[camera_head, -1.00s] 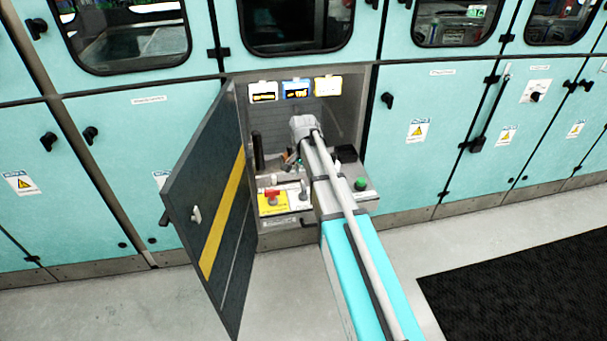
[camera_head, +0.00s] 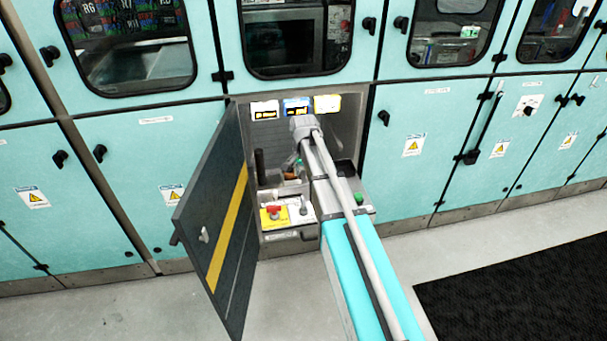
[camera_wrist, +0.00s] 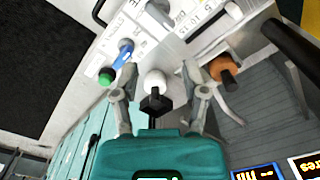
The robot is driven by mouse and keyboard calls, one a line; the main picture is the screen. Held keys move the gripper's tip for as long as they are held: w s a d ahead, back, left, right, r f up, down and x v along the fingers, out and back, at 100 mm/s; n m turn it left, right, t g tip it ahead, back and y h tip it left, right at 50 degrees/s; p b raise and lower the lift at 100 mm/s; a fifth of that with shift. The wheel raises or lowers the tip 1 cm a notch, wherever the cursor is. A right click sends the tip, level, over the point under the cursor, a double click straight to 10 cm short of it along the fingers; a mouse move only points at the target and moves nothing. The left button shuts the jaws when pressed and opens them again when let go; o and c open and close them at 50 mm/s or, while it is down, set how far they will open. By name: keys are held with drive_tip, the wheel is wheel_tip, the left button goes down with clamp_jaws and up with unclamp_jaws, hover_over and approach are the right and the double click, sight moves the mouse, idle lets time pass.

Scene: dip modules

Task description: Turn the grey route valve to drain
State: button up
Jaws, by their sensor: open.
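My gripper (camera_wrist: 160,88) is open in the wrist view, its two fingers spread over a control panel (camera_wrist: 88,62). A pale round knob (camera_wrist: 155,82) with a black block in front shows between the fingers; I cannot tell whether they touch it. A grey-white handle (camera_wrist: 158,10) lies at the top edge. I cannot tell for sure which part is the grey route valve, and no drain mark is readable. In the head view a grey handle (camera_head: 303,207) stands beside a red knob (camera_head: 272,211) on yellow. My arm hides the fingertips and part of the panel there.
A blue handle (camera_wrist: 123,55) and green button (camera_wrist: 105,77) are left of my gripper; an orange-brown knob (camera_wrist: 222,68) is right. A dark bar (camera_wrist: 290,45) is farther right. The open cabinet door (camera_head: 212,215) stands left of my arm. Small displays (camera_head: 296,106) hang above.

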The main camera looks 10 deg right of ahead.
drive_tip(key=s+r+n+p, duration=0.3)
drive_tip(key=s+n, duration=0.5)
drive_tip(key=s, duration=1.4)
drive_tip(key=shift+s+a+r+n, duration=0.25)
drive_tip(key=shift+a+n, duration=0.05)
drive_tip(key=shift+n, duration=0.1)
drive_tip(key=shift+w, duration=0.1)
idle(0.8)
